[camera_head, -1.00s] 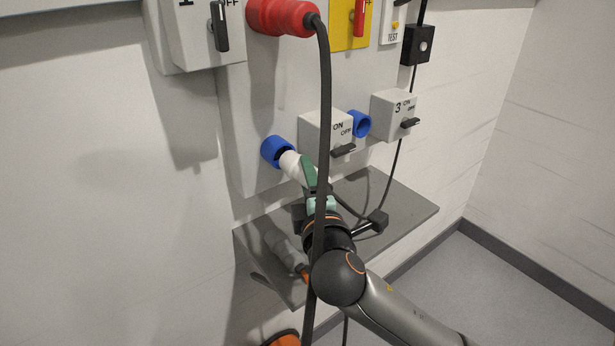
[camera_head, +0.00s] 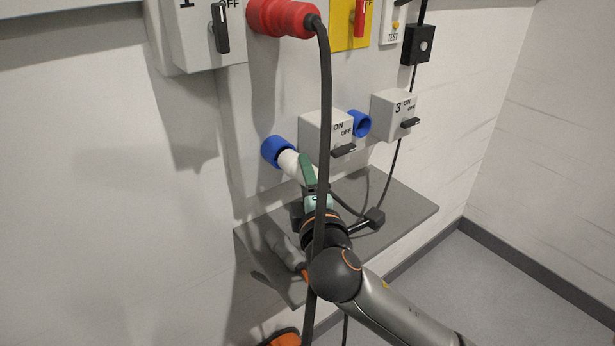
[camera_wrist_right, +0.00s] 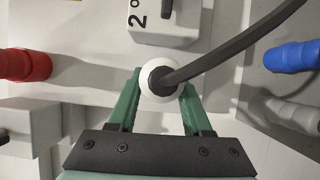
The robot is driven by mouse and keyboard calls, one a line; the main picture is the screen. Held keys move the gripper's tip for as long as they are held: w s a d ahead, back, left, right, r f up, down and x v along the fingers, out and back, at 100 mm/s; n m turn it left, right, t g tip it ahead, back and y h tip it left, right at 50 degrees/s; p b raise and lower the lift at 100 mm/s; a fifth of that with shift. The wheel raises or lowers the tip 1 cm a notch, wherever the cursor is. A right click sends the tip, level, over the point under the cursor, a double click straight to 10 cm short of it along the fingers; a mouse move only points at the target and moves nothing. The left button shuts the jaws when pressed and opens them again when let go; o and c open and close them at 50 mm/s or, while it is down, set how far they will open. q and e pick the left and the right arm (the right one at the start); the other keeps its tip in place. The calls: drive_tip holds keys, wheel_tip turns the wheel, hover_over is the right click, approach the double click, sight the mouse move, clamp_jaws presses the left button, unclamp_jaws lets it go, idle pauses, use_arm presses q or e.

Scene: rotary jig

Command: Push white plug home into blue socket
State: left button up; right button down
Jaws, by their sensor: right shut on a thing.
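The white plug (camera_head: 290,163) is at the mouth of the left blue socket (camera_head: 276,151) on the panel; its front end meets or enters the socket opening. How deep it sits cannot be told. My right gripper (camera_head: 308,176) is shut on the plug from below. In the right wrist view, the green fingers of my right gripper (camera_wrist_right: 160,88) stand on both sides of the white round plug back (camera_wrist_right: 174,64), with a dark cable leaving it to the upper right. The socket is hidden behind the plug there. My left gripper is not in view.
A thick black cable hangs from the red plug (camera_head: 283,17) in front of my right arm. A second blue socket (camera_head: 359,124) is beside switch box 2 (camera_head: 322,132). A grey shelf (camera_head: 400,207) lies below, with a grey connector (camera_head: 285,247) on it.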

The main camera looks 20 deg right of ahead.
sight(295, 169)
drive_tip(key=shift+w+a, duration=0.3)
drive_tip(key=shift+w, duration=0.45)
drive_tip(key=shift+w+a, duration=0.25)
drive_tip(key=shift+w, duration=0.5)
drive_tip(key=shift+c, duration=1.3)
unclamp_jaws()
drive_tip(key=s+a+b, duration=0.1)
drive_tip(key=s, duration=1.1)
drive_tip(key=shift+s+a+b, duration=0.2)
drive_tip(key=shift+b, duration=0.15)
